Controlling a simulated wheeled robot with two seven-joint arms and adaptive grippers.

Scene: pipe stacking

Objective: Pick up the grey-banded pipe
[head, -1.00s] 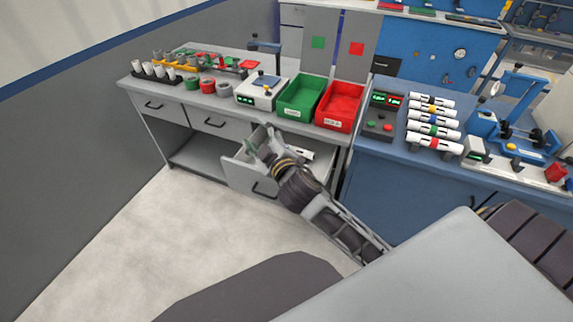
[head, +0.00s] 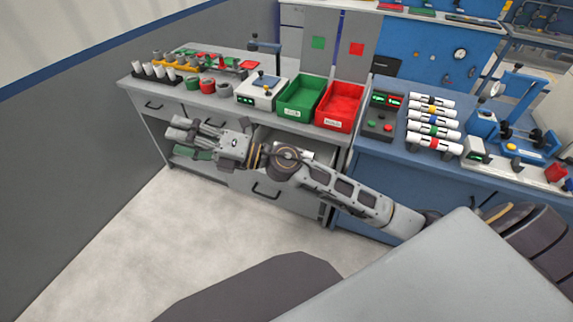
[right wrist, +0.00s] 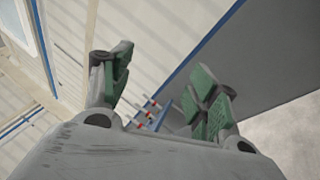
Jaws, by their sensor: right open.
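My right gripper (head: 184,141) is open and empty. It points left in front of the left bench's drawers, and its spread green-padded fingers show in the right wrist view (right wrist: 163,78). Several white pipes with coloured bands (head: 433,122) lie in a row on the blue bench at right. I cannot surely pick out a grey band among them. My left gripper is not in view.
A green bin (head: 300,97) and a red bin (head: 340,106) stand on the left bench, beside a white device (head: 261,91) and racks of small parts (head: 155,71). A control box (head: 379,118) and a blue fixture (head: 510,110) stand on the right bench. The floor in front is clear.

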